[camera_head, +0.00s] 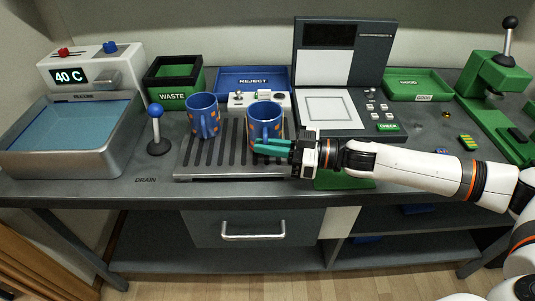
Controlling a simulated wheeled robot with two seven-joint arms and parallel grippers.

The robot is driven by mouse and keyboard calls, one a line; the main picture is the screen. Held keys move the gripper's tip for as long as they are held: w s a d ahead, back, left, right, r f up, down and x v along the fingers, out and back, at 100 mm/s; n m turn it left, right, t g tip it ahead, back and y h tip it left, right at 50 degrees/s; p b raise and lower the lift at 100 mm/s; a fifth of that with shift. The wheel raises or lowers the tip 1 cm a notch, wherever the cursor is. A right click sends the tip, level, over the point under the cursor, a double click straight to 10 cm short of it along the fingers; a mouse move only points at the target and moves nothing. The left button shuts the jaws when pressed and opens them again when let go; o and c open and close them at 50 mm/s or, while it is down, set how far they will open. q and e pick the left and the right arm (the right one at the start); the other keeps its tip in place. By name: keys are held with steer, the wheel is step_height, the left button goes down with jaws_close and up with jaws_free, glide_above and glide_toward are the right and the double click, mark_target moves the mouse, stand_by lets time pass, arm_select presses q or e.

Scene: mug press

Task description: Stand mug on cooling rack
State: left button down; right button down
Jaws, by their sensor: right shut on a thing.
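Two blue mugs with orange patches stand upright on the dark slatted cooling rack (200,164). The left mug (201,106) has its handle facing the front. The right mug (265,113) is at the rack's right part. My right gripper (258,146), with teal fingers, reaches in from the right and is shut on the lower front of the right mug, at its handle side. The fingers hide the handle and part of the mug's lower body, so the exact contact with the rack is hard to see. My left gripper is not in view.
A water basin (107,151) with a 40 C display stands at the left, a blue-knobbed lever (155,128) beside the rack. Behind are the green WASTE bin (174,94) and blue REJECT tray (230,82). A check station (361,100) stands right of centre, a green press (487,82) far right.

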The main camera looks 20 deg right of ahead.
step_height(320, 180, down, 2)
steer(key=shift+f, duration=0.1)
steer(key=c, duration=1.5)
jaws_free()
steer(key=b+v, duration=0.1)
steer(key=v, duration=1.1)
steer(key=shift+b, duration=0.35)
